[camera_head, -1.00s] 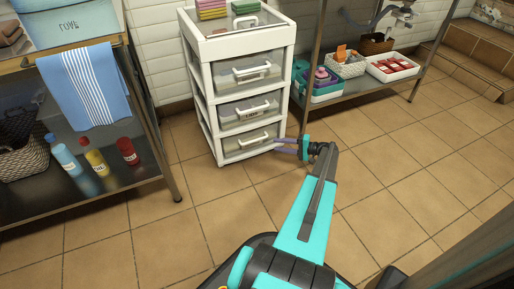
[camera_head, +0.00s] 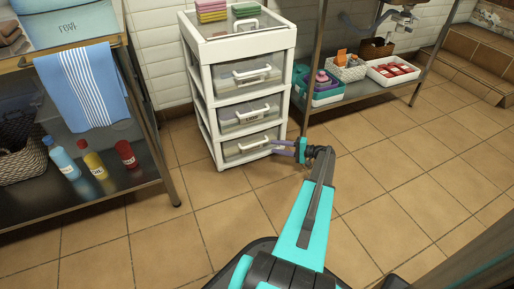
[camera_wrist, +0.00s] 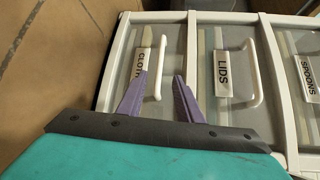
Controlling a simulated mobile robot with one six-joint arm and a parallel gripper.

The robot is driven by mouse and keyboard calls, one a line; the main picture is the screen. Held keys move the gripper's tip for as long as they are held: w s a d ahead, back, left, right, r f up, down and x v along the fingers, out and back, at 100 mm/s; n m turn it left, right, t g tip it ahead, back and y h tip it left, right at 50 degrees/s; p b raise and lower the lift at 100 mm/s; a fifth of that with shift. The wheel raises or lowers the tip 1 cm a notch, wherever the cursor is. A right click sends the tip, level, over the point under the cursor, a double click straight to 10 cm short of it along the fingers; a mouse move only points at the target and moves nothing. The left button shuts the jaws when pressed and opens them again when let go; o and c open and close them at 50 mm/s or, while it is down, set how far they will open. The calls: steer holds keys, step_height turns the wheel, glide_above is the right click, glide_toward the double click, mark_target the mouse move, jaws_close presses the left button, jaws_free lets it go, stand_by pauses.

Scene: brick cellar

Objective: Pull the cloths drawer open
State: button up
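The cloths drawer (camera_head: 236,150) is the bottom drawer of a white plastic drawer unit and looks shut. In the wrist view its front (camera_wrist: 128,62) carries a "CLOTHS" label, partly hidden by a finger. Its white bar handle (camera_wrist: 158,70) appears between my two fingertips in that view. My gripper (camera_wrist: 161,76) is open, with its purple fingers apart on either side of the handle; whether they touch it I cannot tell. In the head view my gripper (camera_head: 274,147) is at the right end of that handle, low over the floor.
The lids drawer (camera_wrist: 222,68) is beside the cloths drawer in the wrist view, and the spoons drawer (camera_wrist: 306,75) is beyond it. A metal shelf with bottles (camera_head: 95,163) stands left, another with trays (camera_head: 394,69) right. The tiled floor (camera_head: 180,240) in front is clear.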

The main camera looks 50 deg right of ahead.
mark_target(258, 144)
steer(key=b+x, duration=0.3)
steer(key=x, duration=0.7)
steer(key=shift+w, duration=0.1)
jaws_close()
steer(key=shift+a, duration=0.35)
